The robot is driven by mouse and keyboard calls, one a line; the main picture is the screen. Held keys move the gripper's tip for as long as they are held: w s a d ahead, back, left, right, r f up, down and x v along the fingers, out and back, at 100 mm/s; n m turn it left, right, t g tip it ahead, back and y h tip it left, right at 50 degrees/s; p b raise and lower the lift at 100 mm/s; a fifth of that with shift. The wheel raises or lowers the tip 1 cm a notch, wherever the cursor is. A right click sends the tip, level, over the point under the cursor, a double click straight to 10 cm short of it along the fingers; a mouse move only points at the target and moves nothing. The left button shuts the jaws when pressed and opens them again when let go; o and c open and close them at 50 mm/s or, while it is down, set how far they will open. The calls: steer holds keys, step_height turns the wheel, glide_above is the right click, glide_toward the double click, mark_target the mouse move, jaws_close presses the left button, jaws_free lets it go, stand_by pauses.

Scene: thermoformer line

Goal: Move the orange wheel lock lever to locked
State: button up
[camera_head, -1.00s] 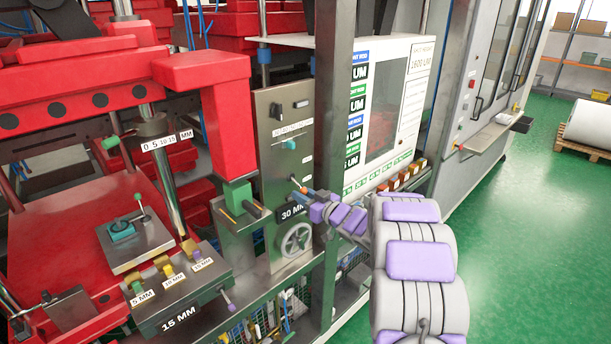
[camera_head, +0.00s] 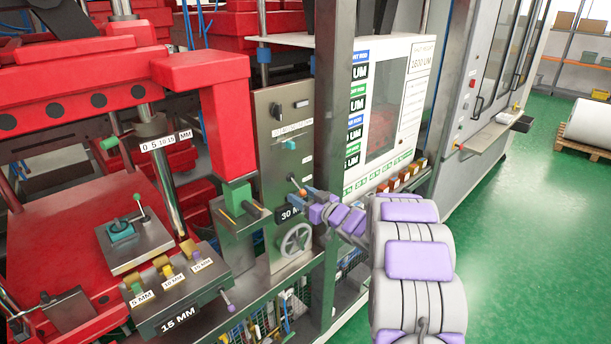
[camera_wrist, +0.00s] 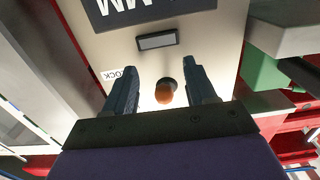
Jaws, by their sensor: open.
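The orange wheel lock lever shows in the wrist view as a round orange knob (camera_wrist: 165,93) on a dark pivot in the metal panel. My gripper (camera_wrist: 158,72) is open, with one blue-grey finger on each side of the knob. I cannot tell whether either finger touches it. In the head view, my gripper (camera_head: 308,190) is at the panel, above the handwheel (camera_head: 296,240), and partly covers the lever. A white label reading LOCK (camera_wrist: 115,74) is beside the left finger in the wrist view, upside down.
The panel (camera_head: 268,130) carries a switch and a teal slider above the lever. A dark "30 MM" display (camera_head: 290,212) is just below it. A grey upright post (camera_head: 330,120) stands close to the right of the panel. A red press (camera_head: 80,80) is at left; green floor is open at right.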

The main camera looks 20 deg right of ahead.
steer(key=p+v, duration=0.1)
steer(key=v, duration=0.6)
stand_by(0.3)
